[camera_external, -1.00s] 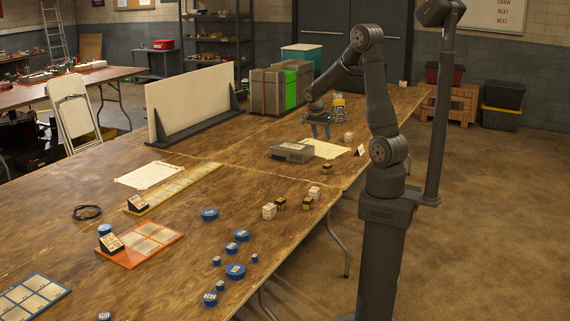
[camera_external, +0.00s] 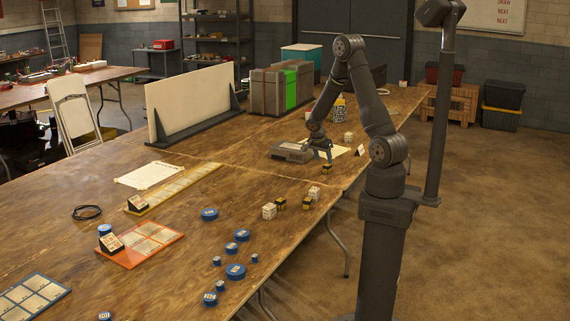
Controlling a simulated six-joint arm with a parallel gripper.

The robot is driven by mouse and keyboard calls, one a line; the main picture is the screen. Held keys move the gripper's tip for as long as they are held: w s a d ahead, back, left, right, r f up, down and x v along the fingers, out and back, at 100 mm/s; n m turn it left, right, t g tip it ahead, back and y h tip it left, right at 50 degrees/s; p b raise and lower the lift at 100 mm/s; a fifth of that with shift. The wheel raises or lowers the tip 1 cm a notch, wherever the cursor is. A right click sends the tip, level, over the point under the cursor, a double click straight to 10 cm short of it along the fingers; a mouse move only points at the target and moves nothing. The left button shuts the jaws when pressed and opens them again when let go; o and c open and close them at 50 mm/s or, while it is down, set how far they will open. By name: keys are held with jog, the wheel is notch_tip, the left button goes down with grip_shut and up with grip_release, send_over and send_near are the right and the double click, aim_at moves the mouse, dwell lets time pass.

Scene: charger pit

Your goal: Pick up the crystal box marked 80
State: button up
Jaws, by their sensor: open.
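Small boxes stand on the wooden table (camera_external: 250,218): a black-and-yellow box (camera_external: 327,169) right below my gripper (camera_external: 324,157), a white box (camera_external: 314,193) with a dark box (camera_external: 307,202) in front of it, and another white box (camera_external: 268,211) beside a dark box (camera_external: 281,203). One more white box (camera_external: 348,137) is farther back. Their markings are too small to read, so I cannot tell which is marked 80. My gripper is open and points down, just above the black-and-yellow box; the gap between them is unclear.
A grey device (camera_external: 288,152) lies close to the left of my gripper, by a paper sheet. Blue round pieces (camera_external: 236,271) are scattered near the front edge. A white panel (camera_external: 195,98) and large cases (camera_external: 266,91) stand at the back. The middle of the table is clear.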

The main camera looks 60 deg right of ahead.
aim_at(326, 165)
jog(key=shift+s+x, duration=0.2)
jog(key=shift+x, duration=1.25)
jog(key=shift+s+x, duration=0.15)
jog(key=shift+x, duration=1.3)
jog(key=c, duration=1)
jog(key=shift+r, duration=0.1)
jog(key=shift+c, duration=0.2)
